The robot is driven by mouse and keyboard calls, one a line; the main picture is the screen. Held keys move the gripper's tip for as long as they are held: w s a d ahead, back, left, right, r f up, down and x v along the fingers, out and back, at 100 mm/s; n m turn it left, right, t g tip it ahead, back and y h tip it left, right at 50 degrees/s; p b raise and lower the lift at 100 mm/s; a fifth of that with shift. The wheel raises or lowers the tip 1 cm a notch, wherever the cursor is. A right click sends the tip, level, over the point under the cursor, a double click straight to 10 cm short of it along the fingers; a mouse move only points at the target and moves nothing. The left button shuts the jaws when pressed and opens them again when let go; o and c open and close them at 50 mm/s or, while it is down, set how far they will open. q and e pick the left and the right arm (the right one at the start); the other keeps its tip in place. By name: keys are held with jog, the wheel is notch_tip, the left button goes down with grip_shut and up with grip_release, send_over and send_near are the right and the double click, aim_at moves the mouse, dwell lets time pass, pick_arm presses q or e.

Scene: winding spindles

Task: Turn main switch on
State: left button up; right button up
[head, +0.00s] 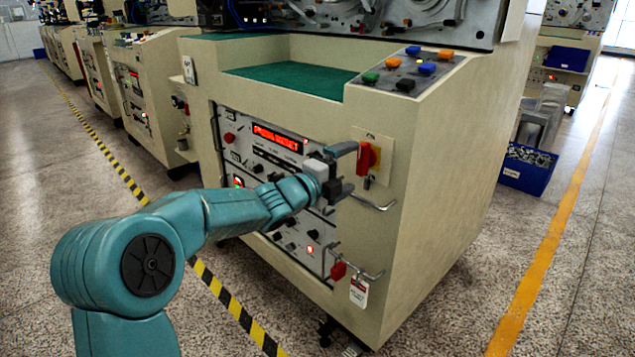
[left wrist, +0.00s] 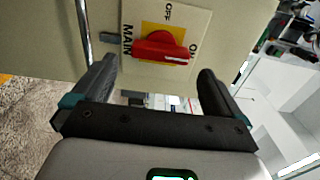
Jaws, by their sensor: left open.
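The main switch is a red rotary knob (head: 368,158) on a yellow plate, on the front panel of the beige machine. In the left wrist view the red knob (left wrist: 162,48) sits on its yellow square (left wrist: 160,29), with MAIN, OFF and ON printed around it. Its bar lies roughly across that picture, its white mark at the ON-label end. My left gripper (head: 346,168) is open just in front of the switch. In the left wrist view, the open fingers (left wrist: 157,70) stand either side of the knob, apparently not touching it. My right gripper is not in view.
A metal handle (head: 374,204) sticks out just below the switch. A red display (head: 277,137) is lit on the panel. Coloured buttons (head: 412,67) sit on the sloped top. A lower red switch (head: 338,270) has a hanging tag. A blue bin (head: 527,170) stands at right.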

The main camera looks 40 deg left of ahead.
pick_arm(q)
jog(key=s+p, duration=0.1)
jog(key=s, duration=1)
jog(key=shift+s+a, duration=0.35)
jog(key=shift+a, duration=0.05)
